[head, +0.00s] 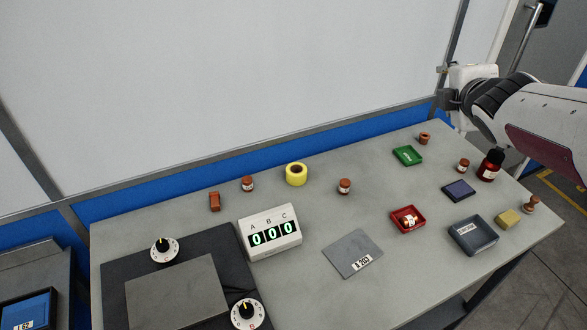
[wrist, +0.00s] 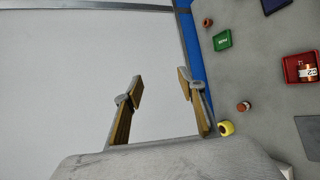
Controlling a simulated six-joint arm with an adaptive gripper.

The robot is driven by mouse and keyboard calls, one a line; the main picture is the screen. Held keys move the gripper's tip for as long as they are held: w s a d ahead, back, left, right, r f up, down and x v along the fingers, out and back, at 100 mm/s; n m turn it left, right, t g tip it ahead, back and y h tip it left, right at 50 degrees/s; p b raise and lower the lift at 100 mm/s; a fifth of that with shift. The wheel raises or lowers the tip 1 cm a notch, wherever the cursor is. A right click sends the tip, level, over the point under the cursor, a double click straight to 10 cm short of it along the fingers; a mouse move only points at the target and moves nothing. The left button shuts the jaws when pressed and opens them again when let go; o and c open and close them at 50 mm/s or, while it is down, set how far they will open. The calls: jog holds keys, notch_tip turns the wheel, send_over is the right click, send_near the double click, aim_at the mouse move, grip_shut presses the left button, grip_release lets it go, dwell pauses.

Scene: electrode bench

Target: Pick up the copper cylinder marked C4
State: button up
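Small copper cylinders with white labels stand on the bench in the head view: one at the left (head: 247,185), one near the middle (head: 344,187) and one at the right (head: 463,166). Another labelled copper cylinder (head: 410,221) lies in the red tray (head: 396,224); its label seems to read C2 in the wrist view (wrist: 308,72). The other labels are too small to read, so I cannot tell which is C4. The middle cylinder seems to show in the wrist view (wrist: 243,106). My gripper (wrist: 160,84) is open and empty, raised near the wall, away from the cylinders.
A yellow ring (head: 296,174), a counter display (head: 270,233), a grey plate (head: 352,253), a green tray (head: 408,155), a dark blue pad (head: 458,191), a grey tray (head: 473,236) and a dark red bottle (head: 490,165) are spread over the bench. The wall borders its back.

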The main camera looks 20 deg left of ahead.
jog(key=w+a+f+n+g+y, duration=0.2)
jog(key=w+a+f+n+y, duration=0.3)
jog(key=a+n, duration=0.55)
jog(key=w+a+f+n+g+y, duration=0.15)
jog(key=a+f+n+y, duration=0.4)
jog(key=a, duration=0.75)
jog(key=n+g, duration=1.2)
jog(key=n, duration=0.5)
send_near(248, 184)
jog(key=a, duration=0.1)
jog(key=w+a+f, duration=0.1)
jog(key=shift+a+f+t, duration=0.25)
jog(key=shift+a+f, duration=0.05)
jog(key=shift+a, duration=0.05)
jog(key=shift+x, duration=1.3)
jog(key=shift+s+a+r, duration=0.1)
